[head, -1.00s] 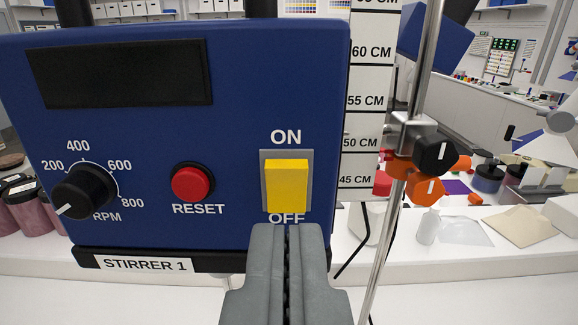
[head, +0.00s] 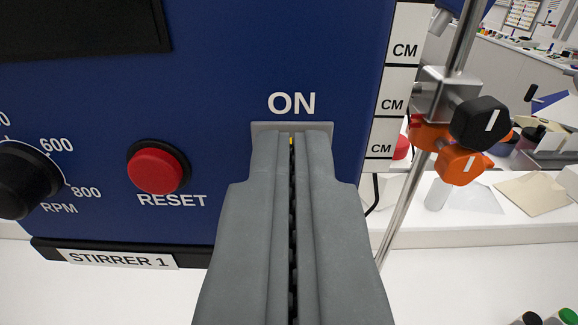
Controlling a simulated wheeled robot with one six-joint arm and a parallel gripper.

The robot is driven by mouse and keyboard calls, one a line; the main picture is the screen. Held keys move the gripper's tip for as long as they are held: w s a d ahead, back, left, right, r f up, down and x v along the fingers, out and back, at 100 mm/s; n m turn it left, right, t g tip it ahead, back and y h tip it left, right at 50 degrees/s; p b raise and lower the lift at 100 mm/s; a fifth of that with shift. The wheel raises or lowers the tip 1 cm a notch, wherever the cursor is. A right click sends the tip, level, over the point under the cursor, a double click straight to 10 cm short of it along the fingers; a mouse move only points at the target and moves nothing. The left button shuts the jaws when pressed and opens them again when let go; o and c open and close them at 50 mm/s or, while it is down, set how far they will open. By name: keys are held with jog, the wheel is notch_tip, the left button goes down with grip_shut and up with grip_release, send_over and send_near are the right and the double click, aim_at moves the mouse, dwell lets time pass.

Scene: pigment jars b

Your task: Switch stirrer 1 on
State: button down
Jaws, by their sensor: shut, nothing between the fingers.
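The blue stirrer 1 box (head: 230,60) fills the left and middle of the head view, with its name label (head: 118,259) at the lower left. My gripper (head: 291,136) is shut and empty, its fingertips in front of the switch just below the word ON. The grey switch plate (head: 291,126) shows only as a strip above the fingertips. The OFF label is hidden.
A red RESET button (head: 156,170) sits left of my gripper, and a black RPM knob (head: 25,180) farther left. A dark display (head: 80,25) is above. At the right stand a metal rod (head: 402,205) and a clamp with black and orange knobs (head: 480,122).

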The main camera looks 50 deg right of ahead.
jog(key=shift+w+d, duration=0.3)
jog(key=shift+d, duration=0.05)
jog(key=v, duration=2.1)
jog(key=shift+s, duration=0.15)
jog(key=shift+a, duration=0.1)
jog(key=s+a+f+n+t+y, duration=0.2)
jog(key=s+f+n+y, duration=0.1)
jog(key=s+f, duration=0.5)
jog(key=s+a+f+n+t+y, duration=0.2)
jog(key=s+f+n+y, duration=0.2)
jog(key=f, duration=1.1)
jog(key=s+a+f+n+t+y, duration=0.2)
jog(key=s+f+y, duration=0.5)
jog(key=s+f, duration=0.4)
jog(key=shift+s+a+f+n, duration=0.25)
jog(key=shift+s+a+n, duration=0.2)
jog(key=shift+n, duration=0.25)
